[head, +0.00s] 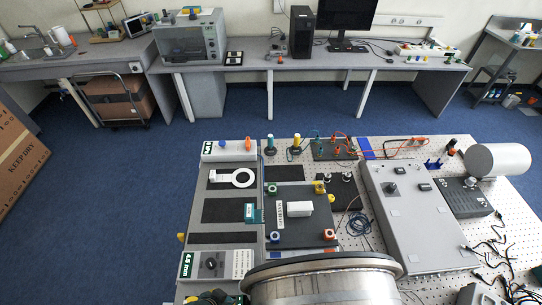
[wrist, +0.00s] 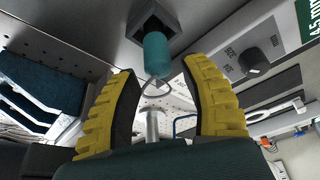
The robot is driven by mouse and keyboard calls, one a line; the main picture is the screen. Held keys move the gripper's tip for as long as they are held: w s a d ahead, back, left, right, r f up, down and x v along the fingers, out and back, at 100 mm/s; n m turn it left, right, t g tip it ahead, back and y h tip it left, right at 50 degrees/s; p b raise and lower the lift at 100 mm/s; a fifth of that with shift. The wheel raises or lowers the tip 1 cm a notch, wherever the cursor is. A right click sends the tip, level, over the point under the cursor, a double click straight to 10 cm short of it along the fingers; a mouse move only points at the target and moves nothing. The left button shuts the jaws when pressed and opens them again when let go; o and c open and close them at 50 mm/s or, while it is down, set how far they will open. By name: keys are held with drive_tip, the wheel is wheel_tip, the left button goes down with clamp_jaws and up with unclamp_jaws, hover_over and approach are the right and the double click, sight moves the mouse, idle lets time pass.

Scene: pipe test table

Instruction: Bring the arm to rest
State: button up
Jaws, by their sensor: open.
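My gripper (wrist: 160,70) shows in the wrist view with two ribbed yellow fingers spread apart. A teal cylinder (wrist: 156,52) on a dark square mount shows between and beyond the fingertips; I cannot tell how far away it is. A metal post (wrist: 152,125) shows lower down between the fingers. The fingers hold nothing that I can see. A large metal cylinder with a dark rim stands at the bottom edge there and hides the table's near part.
The perforated test table (head: 415,152) carries a grey panel box (head: 412,215), a white block (head: 299,209), a white ring-ended piece (head: 232,177), a grey cylinder (head: 497,160) and loose cables. A long bench (head: 300,68) stands behind, across open blue floor (head: 110,190). A cardboard box (head: 18,160) is at left.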

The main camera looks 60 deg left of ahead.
drive_tip(key=shift+r, duration=0.6)
drive_tip(key=shift+w+a+r, duration=0.15)
drive_tip(key=shift+w+a, duration=0.2)
drive_tip(key=shift+a, duration=0.2)
drive_tip(key=shift+s+d, duration=0.1)
